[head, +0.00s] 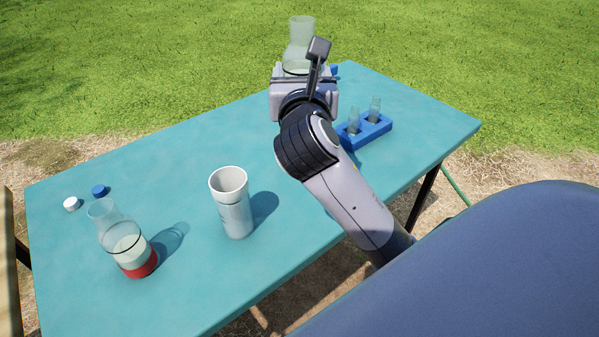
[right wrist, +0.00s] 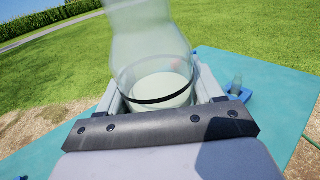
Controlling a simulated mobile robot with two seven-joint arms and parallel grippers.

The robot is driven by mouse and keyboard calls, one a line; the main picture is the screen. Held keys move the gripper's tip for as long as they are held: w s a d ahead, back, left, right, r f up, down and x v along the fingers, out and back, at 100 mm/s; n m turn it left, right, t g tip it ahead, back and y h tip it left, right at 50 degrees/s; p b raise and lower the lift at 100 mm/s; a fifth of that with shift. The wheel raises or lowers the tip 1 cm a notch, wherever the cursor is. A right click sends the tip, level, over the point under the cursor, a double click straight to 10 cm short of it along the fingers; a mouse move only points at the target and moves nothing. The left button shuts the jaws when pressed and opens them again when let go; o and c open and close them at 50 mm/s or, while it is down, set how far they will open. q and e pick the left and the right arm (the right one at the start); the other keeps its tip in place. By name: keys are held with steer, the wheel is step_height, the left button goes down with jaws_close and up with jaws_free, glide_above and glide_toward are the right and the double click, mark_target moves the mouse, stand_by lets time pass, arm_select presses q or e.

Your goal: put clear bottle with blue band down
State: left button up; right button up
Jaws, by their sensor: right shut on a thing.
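My right gripper (head: 303,88) is over the far edge of the teal table (head: 120,255), shut around a clear bottle (head: 301,32). In the right wrist view the bottle (right wrist: 150,48) stands roughly upright between the fingers (right wrist: 163,92), with pale liquid and a dark ring line inside the grip. Its lower part is hidden by the gripper, so I see no clear blue band on it and cannot tell whether its base touches the table. A small blue patch shows just right of the gripper in the head view. My left gripper is not in view.
A clear bottle with a red band (head: 138,262) stands front left. A white cup (head: 232,205) stands mid-table. A white cap (head: 71,204) and a blue cap (head: 99,190) lie at the left. A blue rack (head: 366,133) with vials is at the right. The back-left table is clear.

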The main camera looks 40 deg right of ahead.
step_height(320, 180, down, 18)
steer(key=b, duration=0.6)
steer(key=shift+r+b, duration=0.2)
steer(key=shift+b, duration=0.1)
steer(key=shift+f, duration=0.25)
steer(key=o, duration=1.2)
steer(key=shift+f, duration=0.1)
